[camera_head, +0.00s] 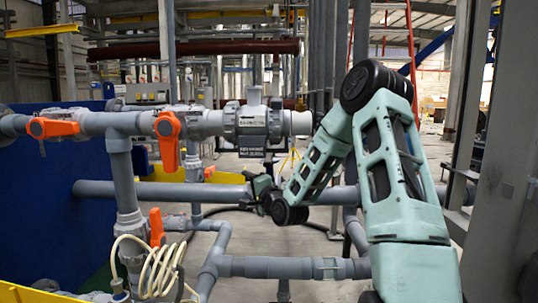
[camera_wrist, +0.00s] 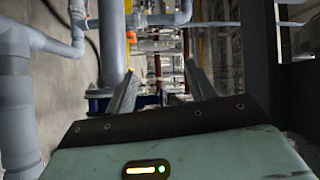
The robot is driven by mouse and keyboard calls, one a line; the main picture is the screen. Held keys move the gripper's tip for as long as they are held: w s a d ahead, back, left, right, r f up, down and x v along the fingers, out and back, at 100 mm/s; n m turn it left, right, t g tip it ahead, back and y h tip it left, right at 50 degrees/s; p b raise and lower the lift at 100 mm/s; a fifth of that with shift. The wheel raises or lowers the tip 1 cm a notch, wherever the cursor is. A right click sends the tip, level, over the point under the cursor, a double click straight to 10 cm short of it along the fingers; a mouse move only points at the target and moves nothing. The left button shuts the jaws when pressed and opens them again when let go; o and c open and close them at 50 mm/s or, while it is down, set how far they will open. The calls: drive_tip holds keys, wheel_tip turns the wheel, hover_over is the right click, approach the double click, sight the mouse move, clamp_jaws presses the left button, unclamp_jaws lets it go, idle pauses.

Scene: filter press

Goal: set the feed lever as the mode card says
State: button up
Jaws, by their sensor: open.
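Several orange valve levers show on the grey pipework, and I cannot tell which is the feed lever. One lever (camera_head: 53,128) lies along the upper pipe at the far left. Another lever (camera_head: 168,142) hangs down across that pipe.
A grey horizontal pipe (camera_head: 290,267) runs low in front of my arm. A coiled cream hose (camera_head: 160,268) hangs at the lower left. A blue panel (camera_head: 92,180) stands behind the pipes. A grey column (camera_head: 503,190) is close on the right.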

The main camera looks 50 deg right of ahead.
sight(267, 162)
drive_tip(key=s+d+r+m+t+h, duration=0.15)
drive_tip(key=s+d+m+h, duration=0.25)
drive_tip(key=d, duration=0.5)
drive_tip(key=shift+g, duration=0.25)
drive_tip(key=x, duration=0.3)
drive_tip(key=p+x, duration=0.1)
drive_tip(key=x, duration=0.2)
drive_tip(key=p+x, duration=0.1)
drive_tip(key=x, duration=0.1)
drive_tip(key=shift+w+d+r, duration=0.1)
drive_tip(key=shift+w+r, duration=0.2)
drive_tip(key=shift+r, duration=0.1)
drive_tip(key=c, duration=0.7)
